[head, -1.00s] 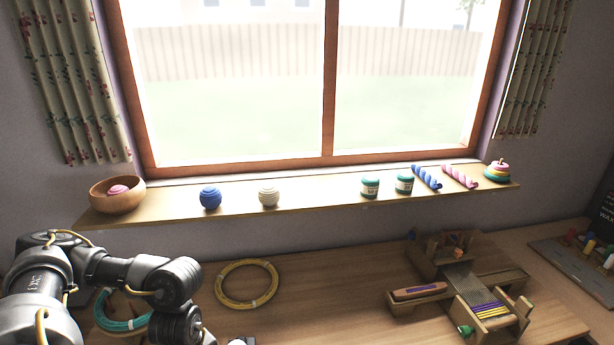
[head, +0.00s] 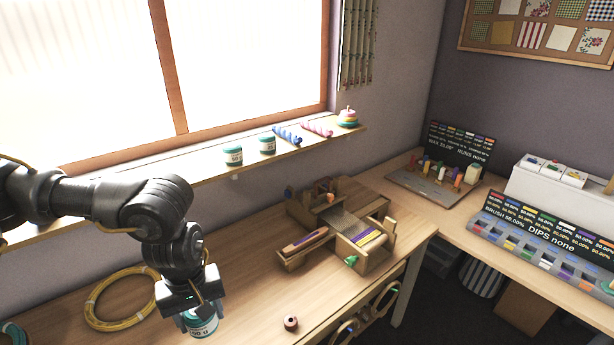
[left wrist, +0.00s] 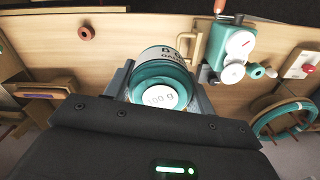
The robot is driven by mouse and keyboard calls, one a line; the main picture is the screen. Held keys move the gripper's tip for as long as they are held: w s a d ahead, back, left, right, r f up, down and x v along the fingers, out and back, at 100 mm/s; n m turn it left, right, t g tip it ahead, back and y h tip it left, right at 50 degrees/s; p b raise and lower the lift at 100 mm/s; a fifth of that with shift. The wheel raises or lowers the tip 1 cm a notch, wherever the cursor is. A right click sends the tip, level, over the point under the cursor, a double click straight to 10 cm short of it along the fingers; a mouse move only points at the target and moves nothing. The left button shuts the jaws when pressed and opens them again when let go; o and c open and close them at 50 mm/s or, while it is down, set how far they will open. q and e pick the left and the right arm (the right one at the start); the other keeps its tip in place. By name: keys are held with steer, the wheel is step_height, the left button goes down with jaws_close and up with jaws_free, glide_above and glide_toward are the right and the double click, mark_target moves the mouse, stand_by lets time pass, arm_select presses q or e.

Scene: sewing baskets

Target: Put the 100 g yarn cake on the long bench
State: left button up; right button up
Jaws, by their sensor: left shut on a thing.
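The yarn cake (head: 203,325) is a teal cylinder with a pale label. My left gripper (head: 196,310) is shut on it, over the long bench (head: 250,285). Two similar teal cakes stand on the window sill: one on the left (head: 233,156) and one on the right (head: 267,144). My right gripper is out of view.
A wooden loom (head: 350,225) stands to the right on the bench. A small dark red spool (head: 291,323) lies near the front edge. A yellow coil (head: 120,300) lies left of the gripper. Bare wood lies between gripper and loom. The wrist view shows a teal winder (left wrist: 235,50).

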arm_select(q)
steer(key=shift+w+d+r, duration=0.25)
steer(key=shift+w+r, duration=0.55)
steer(key=shift+r, duration=0.15)
steer(key=shift+s+a+n, duration=0.1)
steer(key=shift+a+n, duration=0.05)
steer(key=shift+n, duration=0.55)
steer(key=n, duration=0.3)
steer(key=shift+f, duration=0.1)
